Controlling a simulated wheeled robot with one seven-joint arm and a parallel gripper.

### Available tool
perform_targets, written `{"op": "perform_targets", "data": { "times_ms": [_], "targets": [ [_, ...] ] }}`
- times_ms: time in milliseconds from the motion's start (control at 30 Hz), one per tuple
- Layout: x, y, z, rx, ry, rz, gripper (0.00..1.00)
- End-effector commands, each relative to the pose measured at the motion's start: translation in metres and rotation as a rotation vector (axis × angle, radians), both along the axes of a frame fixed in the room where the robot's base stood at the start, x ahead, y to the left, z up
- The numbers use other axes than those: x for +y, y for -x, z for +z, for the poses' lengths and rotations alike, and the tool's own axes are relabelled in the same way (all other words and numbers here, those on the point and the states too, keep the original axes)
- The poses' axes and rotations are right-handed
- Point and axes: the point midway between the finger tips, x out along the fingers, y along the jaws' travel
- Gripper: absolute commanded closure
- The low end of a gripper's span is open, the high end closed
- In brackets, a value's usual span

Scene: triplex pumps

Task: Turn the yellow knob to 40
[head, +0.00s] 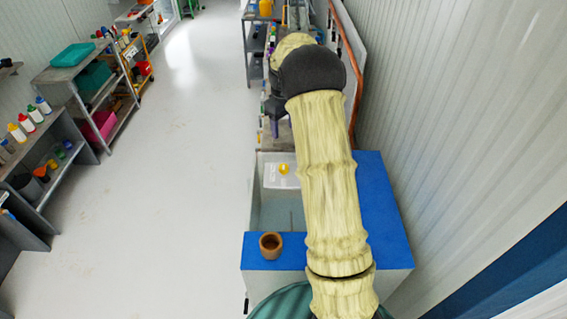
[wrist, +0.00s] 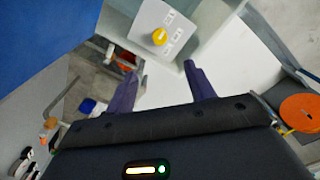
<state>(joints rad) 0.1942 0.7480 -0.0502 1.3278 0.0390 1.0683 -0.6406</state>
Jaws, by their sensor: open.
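The yellow knob (wrist: 159,36) sits on a pale grey panel (wrist: 146,20) with small white labels. The writing on the labels is too small to read. In the head view the knob (head: 283,169) is on the light panel (head: 274,180) inside the recess of the blue-topped cabinet, left of my arm. My gripper (wrist: 160,82) is open and empty in the wrist view, its two purple fingers apart. The knob lies beyond the fingertips, roughly between them, with no contact visible.
The cabinet's blue top (head: 385,210) surrounds the recess, and a brown cup (head: 271,245) stands on its front part. A corrugated wall (head: 455,110) rises at right. Shelves (head: 45,150) with bottles line the left. The floor (head: 165,190) between is clear.

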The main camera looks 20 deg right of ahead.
Motion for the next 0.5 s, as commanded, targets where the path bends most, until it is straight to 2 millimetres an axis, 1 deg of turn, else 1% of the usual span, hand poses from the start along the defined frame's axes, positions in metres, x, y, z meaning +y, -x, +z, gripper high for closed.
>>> {"op": "perform_targets", "data": {
  "times_ms": [333, 500],
  "targets": [
    [0.000, 0.000, -0.002, 0.000, 0.000, -0.001, 0.46],
    [0.000, 0.000, -0.014, 0.001, -0.001, -0.001, 0.46]
  ]
}}
